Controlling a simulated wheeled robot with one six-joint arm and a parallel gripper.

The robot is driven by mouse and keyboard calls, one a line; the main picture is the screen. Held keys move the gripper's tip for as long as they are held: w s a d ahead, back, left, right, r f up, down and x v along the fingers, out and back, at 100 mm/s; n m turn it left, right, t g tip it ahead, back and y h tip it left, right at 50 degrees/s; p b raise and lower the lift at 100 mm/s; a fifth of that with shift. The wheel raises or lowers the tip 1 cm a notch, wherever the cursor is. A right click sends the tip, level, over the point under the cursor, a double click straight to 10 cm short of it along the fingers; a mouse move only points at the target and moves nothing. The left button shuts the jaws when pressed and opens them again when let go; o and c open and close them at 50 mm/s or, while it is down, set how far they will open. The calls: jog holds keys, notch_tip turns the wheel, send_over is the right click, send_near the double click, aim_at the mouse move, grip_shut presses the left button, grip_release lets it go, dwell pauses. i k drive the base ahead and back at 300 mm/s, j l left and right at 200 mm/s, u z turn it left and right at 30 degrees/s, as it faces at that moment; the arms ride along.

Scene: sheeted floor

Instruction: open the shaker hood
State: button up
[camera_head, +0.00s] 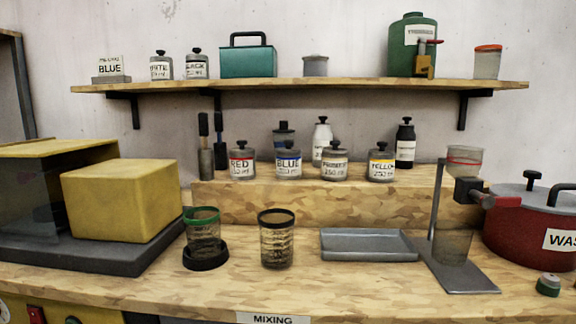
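The shaker stands at the left of the bench, with a dark grey base (125,255) and a yellow housing (122,200). Its hood (40,185) has a see-through grey side and a flat yellow top, and is cut off by the left picture edge. The hood appears to sit down on the base, left of and partly behind the yellow housing. A dark round shape shows dimly through its side. No handle on the hood can be made out. My gripper is not in view.
A green-rimmed cup (203,232) in a black ring holder stands close right of the shaker. A black-rimmed cup (277,240), a grey tray (368,244), a metal stand (460,277) and a red pot (530,230) stand farther right. Bottles line the raised step (330,200) and the shelf (290,90).

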aim_at(91, 152)
jog(key=l, duration=0.95)
jog(key=u, duration=1.6)
jog(key=i+u, duration=0.1)
jog(key=i, duration=0.3)
jog(key=i+l+u, duration=0.1)
jog(key=i, duration=0.35)
